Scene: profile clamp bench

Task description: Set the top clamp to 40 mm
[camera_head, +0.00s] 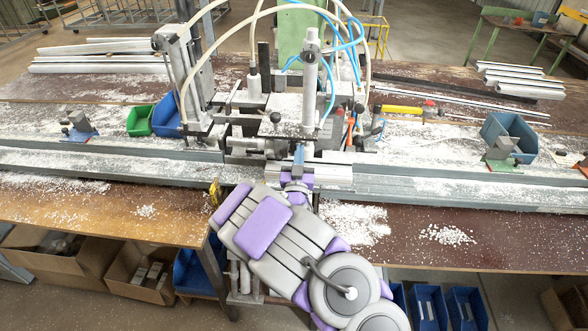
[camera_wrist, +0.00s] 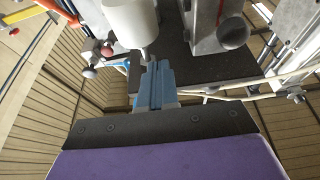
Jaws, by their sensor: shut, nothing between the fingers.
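The clamp machine stands mid-bench in the head view, with an upright grey cylinder (camera_head: 310,88) that looks like the top clamp. No 40 mm mark or scale can be read. My gripper (camera_head: 298,152) is at the front of the machine, below this cylinder, and its tips are small there. In the wrist view my gripper (camera_wrist: 155,72) shows two blue fingers together with nothing between them. A white cylinder (camera_wrist: 132,22) with a thin grey stem is just beyond the fingertips; I cannot tell whether they touch. A grey block with a round end (camera_wrist: 233,34) is to the right.
A long metal rail (camera_head: 430,190) with white shavings runs along the bench. Green (camera_head: 139,121) and blue (camera_head: 167,115) bins stand left of the machine. A yellow-handled hammer (camera_head: 402,110) and a blue-grey bin (camera_head: 510,130) are to the right. Hoses arch above the machine.

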